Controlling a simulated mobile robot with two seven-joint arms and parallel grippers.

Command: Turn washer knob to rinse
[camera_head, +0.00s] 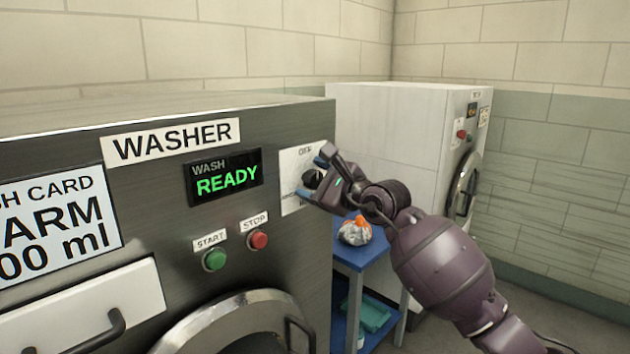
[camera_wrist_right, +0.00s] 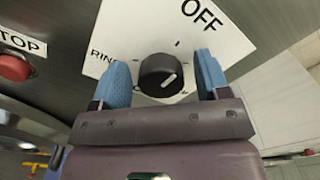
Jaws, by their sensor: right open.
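The washer knob (camera_wrist_right: 160,76) is round and black, on a white dial plate (camera_wrist_right: 225,30) of the washer front. A white pointer line shows on the lower right of its face. "OFF" is printed above and to the right, and a partly hidden label starting "RIN" is at the left. My right gripper (camera_wrist_right: 162,80) is open, with one blue finger on each side of the knob; I cannot tell whether they touch it. In the head view, my right gripper (camera_head: 325,176) is at the dial plate (camera_head: 294,165) and partly covers the knob (camera_head: 312,178). My left gripper is not in view.
The washer display (camera_head: 224,178) reads "WASH READY". A green start button (camera_head: 214,260) and red stop button (camera_head: 259,240) sit left of the dial. A blue table (camera_head: 359,258) with a wrapped bundle (camera_head: 355,231) stands between the washer and a white machine (camera_head: 385,130).

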